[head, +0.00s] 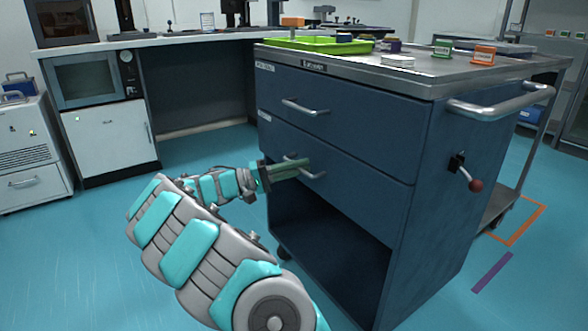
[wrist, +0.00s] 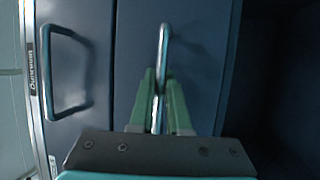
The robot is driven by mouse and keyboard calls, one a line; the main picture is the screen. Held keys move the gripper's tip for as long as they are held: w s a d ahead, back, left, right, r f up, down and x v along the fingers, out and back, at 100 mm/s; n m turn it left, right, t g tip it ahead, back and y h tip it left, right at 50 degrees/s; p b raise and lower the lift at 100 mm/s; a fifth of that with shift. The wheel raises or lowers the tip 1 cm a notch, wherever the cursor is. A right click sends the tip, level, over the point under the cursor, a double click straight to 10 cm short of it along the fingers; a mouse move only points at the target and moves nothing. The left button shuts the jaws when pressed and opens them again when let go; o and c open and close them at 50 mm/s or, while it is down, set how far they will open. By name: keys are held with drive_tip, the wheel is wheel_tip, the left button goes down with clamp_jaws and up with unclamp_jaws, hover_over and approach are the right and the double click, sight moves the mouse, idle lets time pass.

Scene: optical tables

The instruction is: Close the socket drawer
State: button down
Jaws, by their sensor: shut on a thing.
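The dark blue tool cart has two drawers, an upper one (head: 350,118) and a lower one (head: 350,178). Both fronts look flush with the cart, or nearly so. Their small labels are too blurred to read, so I cannot tell which is the socket drawer. My gripper (head: 292,170) is at the lower drawer's bar handle (head: 318,176). In the wrist view, its green fingers (wrist: 161,85) are shut on that handle (wrist: 164,45), one on each side. The upper drawer's handle (wrist: 62,105) is free at the left of that view.
An open dark bay (head: 325,245) lies below the lower drawer. A green tray (head: 318,44) and small boxes sit on the cart top. A push bar (head: 500,102) and a red-knobbed lever (head: 472,178) stick out at the right. Blue floor (head: 90,250) is clear at the left.

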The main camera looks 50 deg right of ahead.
drive_tip(key=c, duration=0.9)
unclamp_jaws()
drive_tip(key=shift+d, duration=0.2)
drive_tip(key=shift+a, duration=0.1)
drive_tip(key=p+v, duration=0.1)
drive_tip(key=v, duration=0.6)
drive_tip(key=shift+w+a+f, duration=0.15)
drive_tip(key=shift+w+a, duration=0.1)
